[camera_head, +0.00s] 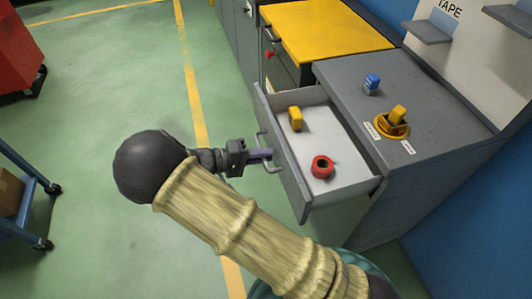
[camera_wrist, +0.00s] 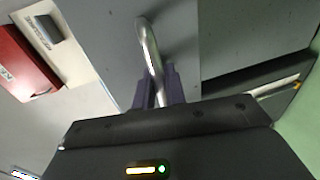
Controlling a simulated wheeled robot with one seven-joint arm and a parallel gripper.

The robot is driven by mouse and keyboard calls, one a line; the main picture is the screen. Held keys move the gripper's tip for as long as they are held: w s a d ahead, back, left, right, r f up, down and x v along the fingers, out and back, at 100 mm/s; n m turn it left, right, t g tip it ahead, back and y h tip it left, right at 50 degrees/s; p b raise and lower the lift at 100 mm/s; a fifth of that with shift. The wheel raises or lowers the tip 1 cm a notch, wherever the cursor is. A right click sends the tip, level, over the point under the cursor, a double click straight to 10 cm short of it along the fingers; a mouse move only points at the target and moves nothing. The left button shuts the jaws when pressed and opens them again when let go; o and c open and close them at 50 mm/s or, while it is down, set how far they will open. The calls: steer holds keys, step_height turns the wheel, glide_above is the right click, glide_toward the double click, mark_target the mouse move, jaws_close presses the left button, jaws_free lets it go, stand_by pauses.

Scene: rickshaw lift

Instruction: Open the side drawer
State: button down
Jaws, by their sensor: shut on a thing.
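The side drawer (camera_head: 292,170) of the grey cabinet (camera_head: 345,80) is pulled out, and its light inside shows in the head view. A yellow object (camera_head: 296,119) and a red tape roll (camera_head: 322,167) lie in it. My gripper (camera_head: 266,154) is at the metal bar handle on the drawer front. In the wrist view the handle (camera_wrist: 148,42) runs down between the two dark fingers of my gripper (camera_wrist: 158,88), which are shut on it. The lower part of the handle is hidden by the fingers.
A blue object (camera_head: 372,84) and a yellow object in a round holder (camera_head: 391,124) are on the cabinet top. A yellow-topped cabinet (camera_head: 320,30) stands beside it. A blue cart (camera_head: 25,190) is at the left. Green floor is clear left of the drawer.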

steer(key=c, duration=1.6)
jaws_free()
steer(key=shift+o, duration=0.2)
steer(key=v, duration=1.7)
steer(key=shift+a+p, duration=0.25)
steer(key=shift+p, duration=0.05)
